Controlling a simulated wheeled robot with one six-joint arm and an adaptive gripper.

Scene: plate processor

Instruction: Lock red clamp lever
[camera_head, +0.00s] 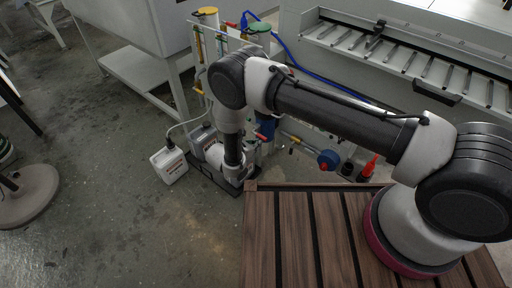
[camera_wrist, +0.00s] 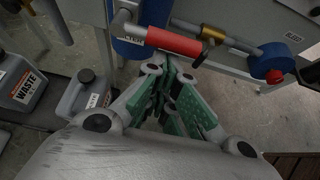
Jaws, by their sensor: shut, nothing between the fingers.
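I cannot tell for sure which part is the clamp lever. A small red part (camera_head: 260,137) also shows beside my arm in the head view. My gripper (camera_wrist: 169,72) is shut and empty, its green-padded fingers together just below the red cylinder. Whether the fingertips touch it is unclear. In the head view my gripper is mostly hidden by my arm.
A blue valve wheel (camera_wrist: 268,62) sits right of the red cylinder, by a "BLEED" label. A jug marked "WASTE" (camera_wrist: 22,88) and another grey jug (camera_wrist: 88,97) stand at left. A white jug (camera_head: 169,165) stands on the floor. The left floor is mostly open.

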